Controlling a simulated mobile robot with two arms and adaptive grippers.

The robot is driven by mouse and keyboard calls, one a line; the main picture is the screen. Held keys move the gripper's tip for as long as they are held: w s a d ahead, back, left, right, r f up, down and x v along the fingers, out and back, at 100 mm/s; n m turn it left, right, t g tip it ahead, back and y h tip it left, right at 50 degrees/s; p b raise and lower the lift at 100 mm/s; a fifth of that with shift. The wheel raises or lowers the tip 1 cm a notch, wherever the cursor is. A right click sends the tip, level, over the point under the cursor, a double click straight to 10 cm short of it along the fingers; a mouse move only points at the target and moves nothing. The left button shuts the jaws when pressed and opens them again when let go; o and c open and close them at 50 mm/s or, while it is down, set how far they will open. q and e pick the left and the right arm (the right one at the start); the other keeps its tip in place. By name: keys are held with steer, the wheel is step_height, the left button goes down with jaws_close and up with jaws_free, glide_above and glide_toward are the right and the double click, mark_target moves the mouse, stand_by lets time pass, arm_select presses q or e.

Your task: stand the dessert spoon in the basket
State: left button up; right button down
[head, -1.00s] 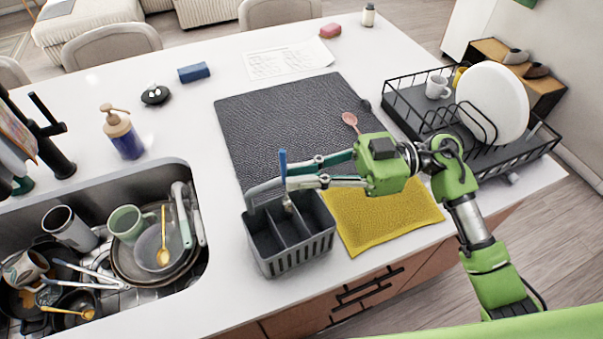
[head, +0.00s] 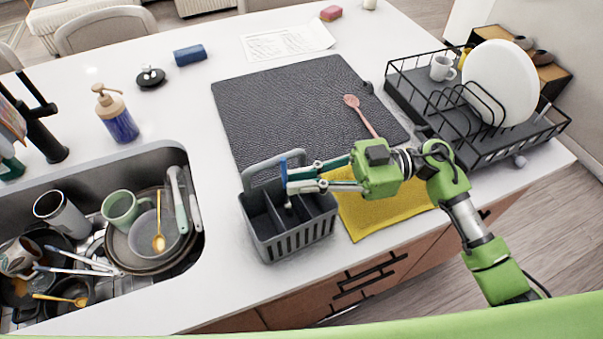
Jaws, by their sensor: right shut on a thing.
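The grey cutlery basket (head: 299,240) stands on the white counter between the sink and the yellow cloth. It has several compartments and a raised handle at the back. My right gripper (head: 291,180) is shut on an upright utensil with a blue handle (head: 283,164), which appears to be the dessert spoon. The blue end points up above the fingers. Its lower end reaches down among the basket's dividers, around the middle compartment; the exact compartment and whether it touches the floor cannot be told. My left gripper is not in view.
A sink (head: 190,266) with piled dishes lies left of the basket. A yellow cloth (head: 385,213) is on its right. A dark mat (head: 285,105) with a pink spoon (head: 361,116) lies behind. A dish rack (head: 480,155) with a plate (head: 500,82) stands at right.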

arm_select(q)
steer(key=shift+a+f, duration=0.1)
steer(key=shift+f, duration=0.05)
arm_select(e)
steer(key=shift+f, duration=0.3)
steer(key=c, duration=2.1)
jaws_free()
steer(key=d, duration=0.4)
steer(key=w+d, duration=0.1)
steer(key=d, duration=0.7)
steer(key=shift+w, duration=0.2)
